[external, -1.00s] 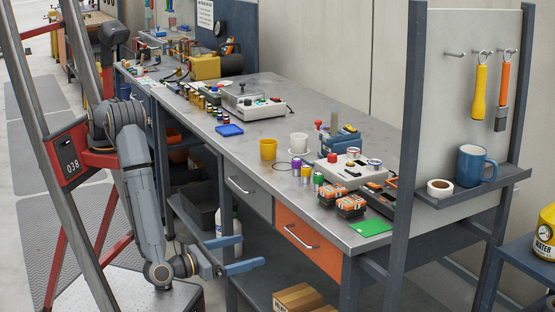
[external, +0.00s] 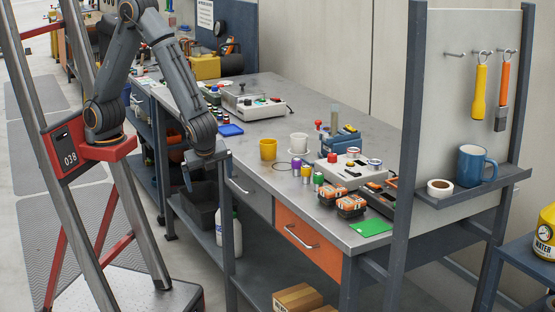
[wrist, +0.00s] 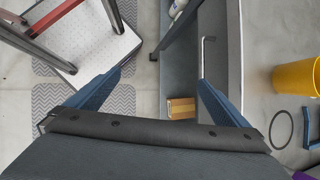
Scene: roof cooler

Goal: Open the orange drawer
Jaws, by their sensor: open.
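The orange drawer (external: 318,252) is shut, flush under the front edge of the workbench, right of the grey drawer. Its silver bar handle (external: 300,238) is in plain view. My gripper (external: 207,174) is open and empty. It points down by the bench's front edge, left of the orange drawer and apart from its handle. In the wrist view, my spread blue fingers (wrist: 160,80) have nothing between them. A silver handle (wrist: 204,56), apparently the grey drawer's, shows by the right finger. I cannot make out the orange drawer in the wrist view.
The grey drawer (external: 250,195) is shut. The workbench (external: 265,120) bears a yellow cup (external: 268,149), a white mug (external: 299,143) and several instruments near its front edge. A cardboard box (external: 297,298) lies on the lower shelf. The floor before the orange drawer looks clear.

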